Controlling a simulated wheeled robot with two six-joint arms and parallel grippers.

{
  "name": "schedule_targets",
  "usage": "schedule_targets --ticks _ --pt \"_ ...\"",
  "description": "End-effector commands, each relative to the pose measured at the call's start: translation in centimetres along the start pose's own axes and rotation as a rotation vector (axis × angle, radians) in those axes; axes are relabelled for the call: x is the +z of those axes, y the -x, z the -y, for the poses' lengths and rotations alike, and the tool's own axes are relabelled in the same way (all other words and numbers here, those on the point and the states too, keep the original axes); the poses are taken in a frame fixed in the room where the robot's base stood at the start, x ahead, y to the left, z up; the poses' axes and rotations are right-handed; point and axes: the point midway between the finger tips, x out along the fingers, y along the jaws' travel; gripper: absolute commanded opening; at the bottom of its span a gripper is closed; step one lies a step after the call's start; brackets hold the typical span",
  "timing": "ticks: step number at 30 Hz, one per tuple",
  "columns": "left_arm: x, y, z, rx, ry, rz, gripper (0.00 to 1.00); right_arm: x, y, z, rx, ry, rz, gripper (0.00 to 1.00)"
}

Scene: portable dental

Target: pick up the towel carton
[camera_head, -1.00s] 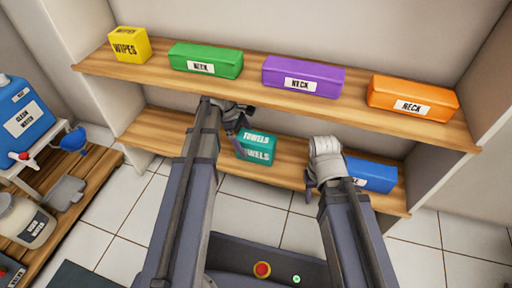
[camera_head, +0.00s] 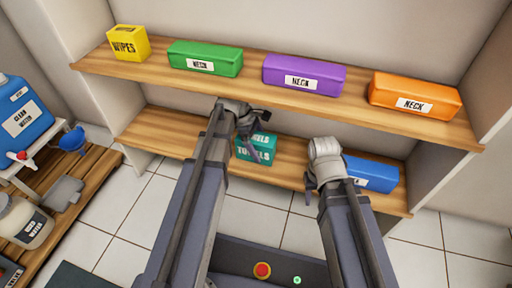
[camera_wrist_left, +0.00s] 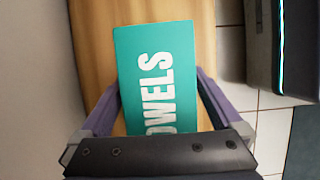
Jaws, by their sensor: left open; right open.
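The towel carton is a teal box (camera_head: 262,146) lettered "TOWELS", sitting on the lower wooden shelf in the head view. It also fills the middle of the left wrist view (camera_wrist_left: 157,75), its near end hidden behind my gripper. My left gripper (camera_head: 246,127) is open, in front of and above the carton's left part. In the left wrist view its fingers (camera_wrist_left: 155,108) stand on either side of the carton; I cannot tell whether they touch it. My right gripper (camera_head: 315,185) is open and empty, near the front of the lower shelf, to the right of the carton.
A blue box (camera_head: 372,174) lies on the lower shelf behind my right gripper. The upper shelf (camera_head: 250,86) overhangs, with yellow wipes (camera_head: 128,43), green (camera_head: 205,58), purple (camera_head: 303,76) and orange (camera_head: 414,95) boxes. The lower shelf left of the carton is bare.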

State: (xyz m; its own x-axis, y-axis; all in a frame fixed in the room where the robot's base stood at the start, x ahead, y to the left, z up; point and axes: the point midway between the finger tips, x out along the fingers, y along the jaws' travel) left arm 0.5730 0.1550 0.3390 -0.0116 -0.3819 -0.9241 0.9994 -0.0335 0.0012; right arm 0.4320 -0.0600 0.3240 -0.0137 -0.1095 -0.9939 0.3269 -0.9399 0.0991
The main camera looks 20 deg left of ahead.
Motion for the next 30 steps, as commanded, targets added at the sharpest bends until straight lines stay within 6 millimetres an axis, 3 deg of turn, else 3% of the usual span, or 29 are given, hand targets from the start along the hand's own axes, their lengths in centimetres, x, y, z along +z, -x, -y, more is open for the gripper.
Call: schedule_targets --ticks 18,30 --pt "-0.19 -0.41 0.01 0.0 0.0 0.0 0.99 -0.02 -0.45 0.05 0.0 0.0 0.0 0.5" --pt "-0.19 -0.41 0.0 0.0 0.0 0.0 0.54 -0.02 -0.45 0.04 0.0 0.0 0.0 0.5"
